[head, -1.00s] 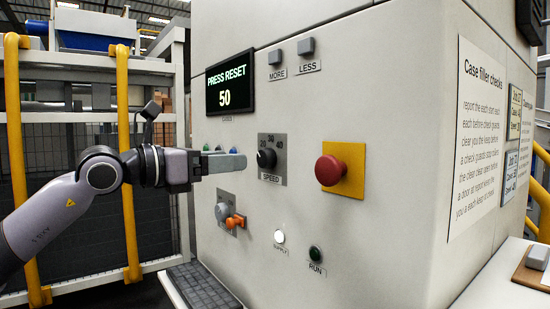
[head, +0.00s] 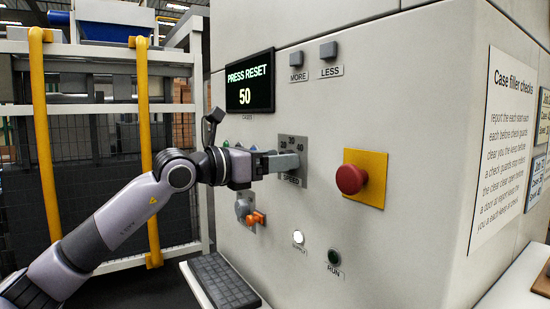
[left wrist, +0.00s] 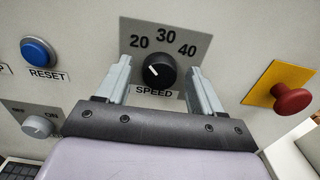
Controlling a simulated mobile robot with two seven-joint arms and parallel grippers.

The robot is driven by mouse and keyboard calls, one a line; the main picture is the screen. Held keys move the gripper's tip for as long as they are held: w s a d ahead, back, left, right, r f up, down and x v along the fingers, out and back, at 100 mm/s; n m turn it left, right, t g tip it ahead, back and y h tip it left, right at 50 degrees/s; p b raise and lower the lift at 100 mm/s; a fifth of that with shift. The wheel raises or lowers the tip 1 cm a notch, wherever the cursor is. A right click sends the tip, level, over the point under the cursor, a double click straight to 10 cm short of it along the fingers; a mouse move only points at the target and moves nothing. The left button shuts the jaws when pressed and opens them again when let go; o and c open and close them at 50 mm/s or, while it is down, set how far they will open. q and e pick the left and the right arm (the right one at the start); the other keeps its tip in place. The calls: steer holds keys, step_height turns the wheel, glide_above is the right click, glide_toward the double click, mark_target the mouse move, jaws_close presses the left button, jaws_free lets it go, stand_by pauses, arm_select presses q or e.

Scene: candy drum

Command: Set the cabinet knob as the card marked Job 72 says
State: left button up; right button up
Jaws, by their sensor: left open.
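The black speed knob (left wrist: 160,70) sits on a grey plate (left wrist: 133,30) marked 20, 30 and 40 in the left wrist view. Its white mark points up and left, toward the 20 side. My left gripper (left wrist: 158,67) is open, with one finger on each side of the knob and a visible gap to it. In the head view my left gripper (head: 285,162) covers the knob. Two job cards (head: 537,182) hang on the cabinet's right face, cut off by the picture edge; their small text is not clearly readable. My right gripper is out of view.
The display (head: 250,82) reads PRESS RESET and 50. A red stop button (head: 351,179) on yellow is right of the knob.

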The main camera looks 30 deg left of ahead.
arm_select(q)
steer(key=c, duration=1)
steer(key=shift+m, duration=0.4)
steer(key=shift+s+d+f+m+b, duration=0.1)
steer(key=shift+m+b, duration=0.65)
steer(key=shift+m, duration=3.55)
steer(key=shift+d+f+m+b, duration=0.1)
steer(key=shift+m+b, duration=0.65)
steer(key=shift+m, duration=3.55)
